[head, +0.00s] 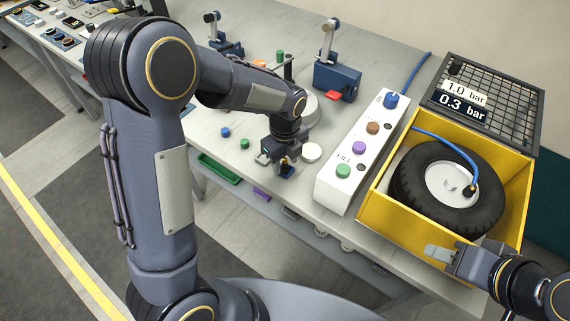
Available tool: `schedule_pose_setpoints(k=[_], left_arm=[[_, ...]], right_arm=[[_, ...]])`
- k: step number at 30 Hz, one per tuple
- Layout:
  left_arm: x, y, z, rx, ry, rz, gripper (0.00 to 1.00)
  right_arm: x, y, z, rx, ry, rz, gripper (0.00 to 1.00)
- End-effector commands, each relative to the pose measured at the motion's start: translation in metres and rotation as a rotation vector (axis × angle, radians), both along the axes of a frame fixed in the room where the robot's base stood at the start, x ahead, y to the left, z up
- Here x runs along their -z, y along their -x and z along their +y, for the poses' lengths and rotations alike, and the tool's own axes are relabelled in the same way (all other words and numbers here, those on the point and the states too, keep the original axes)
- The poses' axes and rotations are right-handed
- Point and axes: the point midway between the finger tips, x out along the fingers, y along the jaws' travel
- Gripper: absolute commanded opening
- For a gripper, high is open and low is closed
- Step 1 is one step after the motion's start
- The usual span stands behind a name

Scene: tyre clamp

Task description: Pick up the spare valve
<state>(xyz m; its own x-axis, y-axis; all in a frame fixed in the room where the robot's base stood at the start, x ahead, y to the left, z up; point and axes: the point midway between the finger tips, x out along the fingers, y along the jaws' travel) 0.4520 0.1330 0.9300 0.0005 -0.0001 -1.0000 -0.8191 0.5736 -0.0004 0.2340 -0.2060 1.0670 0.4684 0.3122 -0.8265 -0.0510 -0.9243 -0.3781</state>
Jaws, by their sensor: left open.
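My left gripper (284,167) is low over the grey workbench (265,205), pointing down, its jaws open. Something small and dark blue shows at its fingertips, but I cannot tell whether it is part of the gripper. I cannot pick out the spare valve with certainty; the gripper may hide it. A blue cap-like piece (226,132) and a green one (244,143) lie to the left of the gripper. A white round piece (312,152) is just right of it. My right gripper (440,254) is at the front edge of the yellow box (394,232); its jaw gap is unclear.
A white control box (335,188) with coloured buttons stands right of my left gripper. The yellow box holds a tyre (415,184) with a blue hose at its hub. A mesh panel (505,85) with pressure labels is behind. Blue clamp-like devices (337,80) stand at the back.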

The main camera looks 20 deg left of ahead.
Motion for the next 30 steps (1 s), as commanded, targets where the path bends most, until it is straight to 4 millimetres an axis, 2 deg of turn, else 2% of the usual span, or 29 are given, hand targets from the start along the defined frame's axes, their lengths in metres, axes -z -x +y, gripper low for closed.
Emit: schedule_pose_setpoints(k=[1, 11, 23, 26, 30], left_arm=[[0.000, 0.000, 0.000, 0.000, 0.000, 0.000, 0.42], [0.000, 0.000, 0.000, 0.000, 0.000, 0.000, 0.00], [-0.003, 0.000, 0.000, 0.000, 0.001, -0.001, 0.00], [-0.009, 0.000, 0.000, 0.000, 0.001, -0.001, 0.00], [-0.028, -0.001, 0.000, -0.001, 0.002, -0.005, 0.00]], right_arm=[[0.000, 0.000, 0.000, 0.000, 0.000, 0.000, 0.37], [0.000, 0.000, 0.000, 0.000, 0.000, 0.000, 0.37], [0.000, 0.000, 0.000, 0.000, 0.000, 0.000, 0.37], [0.001, 0.000, 0.000, 0.000, 0.000, 0.000, 0.37], [0.002, 0.000, 0.000, 0.000, 0.000, 0.000, 0.37]])
